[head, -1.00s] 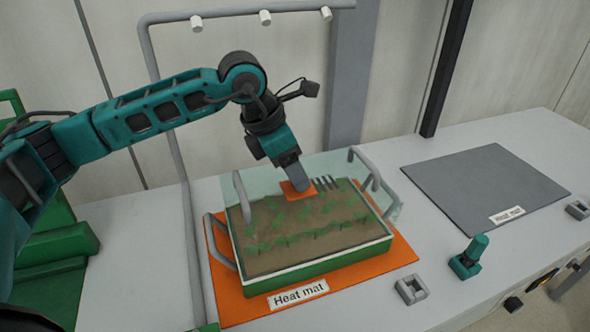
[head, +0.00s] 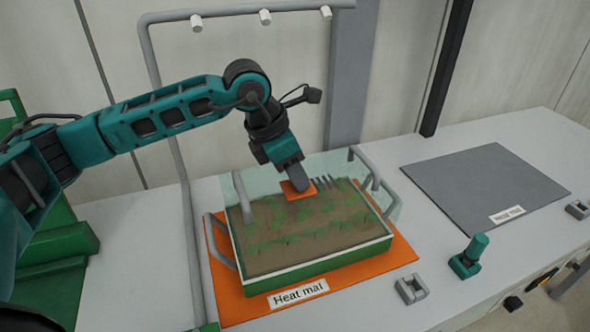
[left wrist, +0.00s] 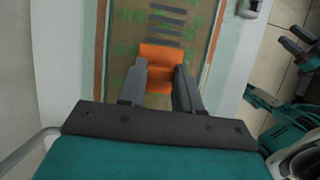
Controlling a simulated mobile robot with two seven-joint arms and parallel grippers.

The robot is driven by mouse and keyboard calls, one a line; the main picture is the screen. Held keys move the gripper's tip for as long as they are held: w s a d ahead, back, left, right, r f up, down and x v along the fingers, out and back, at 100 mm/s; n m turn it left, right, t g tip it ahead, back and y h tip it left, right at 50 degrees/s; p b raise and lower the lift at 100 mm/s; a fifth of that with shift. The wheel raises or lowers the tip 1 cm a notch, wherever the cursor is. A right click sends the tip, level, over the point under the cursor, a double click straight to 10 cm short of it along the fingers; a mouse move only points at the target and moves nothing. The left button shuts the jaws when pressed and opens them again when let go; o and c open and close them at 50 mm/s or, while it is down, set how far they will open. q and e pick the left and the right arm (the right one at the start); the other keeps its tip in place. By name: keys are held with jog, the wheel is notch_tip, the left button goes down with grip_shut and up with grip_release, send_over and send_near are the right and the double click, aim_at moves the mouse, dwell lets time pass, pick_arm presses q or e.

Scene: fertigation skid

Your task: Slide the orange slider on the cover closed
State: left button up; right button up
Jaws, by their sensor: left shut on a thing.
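The orange slider (head: 298,189) sits on the clear cover (head: 345,166) over a green tray (head: 325,264) of seedlings. My left gripper (head: 303,189) comes down onto the slider from the upper left. In the left wrist view the two dark fingers of my left gripper (left wrist: 161,78) are shut on the slider (left wrist: 158,55), its upright part between them. Several dark vent slots (left wrist: 168,20) show uncovered beyond the slider. The fingers hide part of the slider.
Grey handles (head: 375,170) rise at the cover's ends. The tray stands on an orange heat mat (head: 395,250). A grey mat (head: 485,183) lies free at the right. A teal fitting (head: 469,256) stands on the bench. A pipe frame (head: 170,130) stands behind the tray.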

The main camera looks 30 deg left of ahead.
aim_at(329, 182)
pick_arm(q)
grip_shut()
jog(key=w+d+b, duration=0.1)
jog(key=w+d, duration=0.2)
jog(key=w, duration=0.1)
jog(key=shift+d, duration=0.25)
jog(key=shift+w+d, duration=0.3)
jog(key=shift+d, duration=0.05)
jog(key=o, duration=1)
grip_release()
jog(key=shift+r, duration=0.1)
